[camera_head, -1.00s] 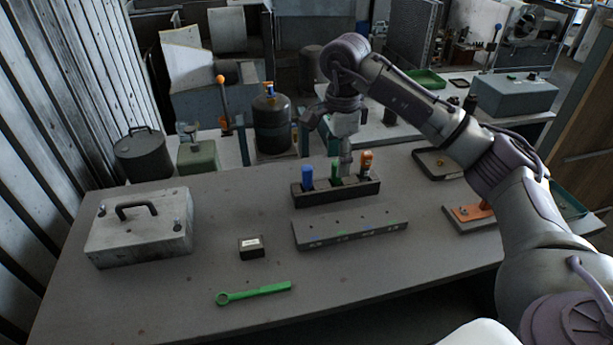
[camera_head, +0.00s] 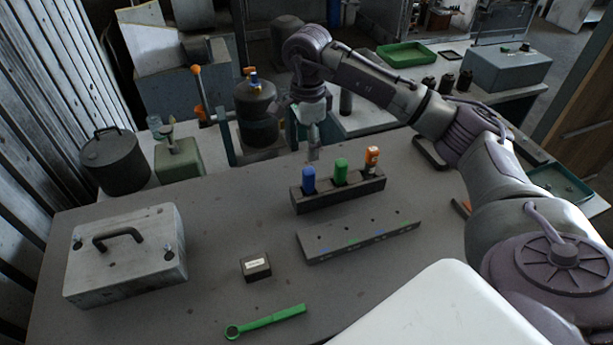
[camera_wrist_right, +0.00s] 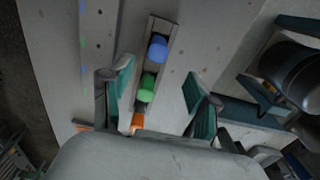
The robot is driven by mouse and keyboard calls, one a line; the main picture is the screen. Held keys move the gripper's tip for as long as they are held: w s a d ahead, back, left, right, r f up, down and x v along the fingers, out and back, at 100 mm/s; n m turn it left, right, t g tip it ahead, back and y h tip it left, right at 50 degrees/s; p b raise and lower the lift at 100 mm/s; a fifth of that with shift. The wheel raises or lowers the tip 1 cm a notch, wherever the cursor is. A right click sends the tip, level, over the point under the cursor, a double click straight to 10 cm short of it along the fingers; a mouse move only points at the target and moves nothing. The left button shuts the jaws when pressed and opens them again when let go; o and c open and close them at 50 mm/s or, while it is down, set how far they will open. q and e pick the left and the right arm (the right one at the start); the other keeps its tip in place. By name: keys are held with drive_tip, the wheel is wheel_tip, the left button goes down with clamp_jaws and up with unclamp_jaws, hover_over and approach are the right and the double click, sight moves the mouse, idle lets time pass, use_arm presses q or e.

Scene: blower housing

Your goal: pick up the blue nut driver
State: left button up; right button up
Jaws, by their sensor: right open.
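The blue nut driver (camera_head: 308,179) stands upright in the left slot of a dark rack (camera_head: 340,197), with only its handle showing. In the right wrist view its blue top (camera_wrist_right: 158,48) is beyond the fingertips, near the far end of the rack. A green-handled driver (camera_head: 341,171) and an orange-handled one (camera_head: 372,158) stand beside it. My right gripper (camera_head: 313,142) is open, behind and above the rack's blue end in the head view. In the right wrist view its spread fingers (camera_wrist_right: 161,90) flank the green handle, apart from it. My left gripper is not in view.
A grey slotted block (camera_head: 358,243) lies in front of the rack. A small black box (camera_head: 256,266), a green ring wrench (camera_head: 266,321) and a grey case with a handle (camera_head: 126,260) are on the table. Bare tabletop lies between case and rack.

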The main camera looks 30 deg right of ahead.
sight(309, 170)
wheel_tip(309, 170, down, 4)
drive_tip(key=shift+f+p, duration=0.1)
drive_tip(key=shift+p, duration=0.3)
drive_tip(key=shift+w+f, duration=0.2)
drive_tip(key=shift+f, duration=0.1)
drive_tip(key=shift+f+p, duration=0.2)
drive_tip(key=shift+p, duration=0.1)
drive_tip(key=f+p, duration=0.1)
drive_tip(key=f, duration=0.1)
drive_tip(key=s+f+p, duration=0.1)
drive_tip(key=f, duration=0.1)
drive_tip(key=shift+d+f, duration=0.1)
drive_tip(key=shift+w+f, duration=0.2)
drive_tip(key=shift+f, duration=0.1)
drive_tip(key=shift+r, duration=0.1)
clamp_jaws()
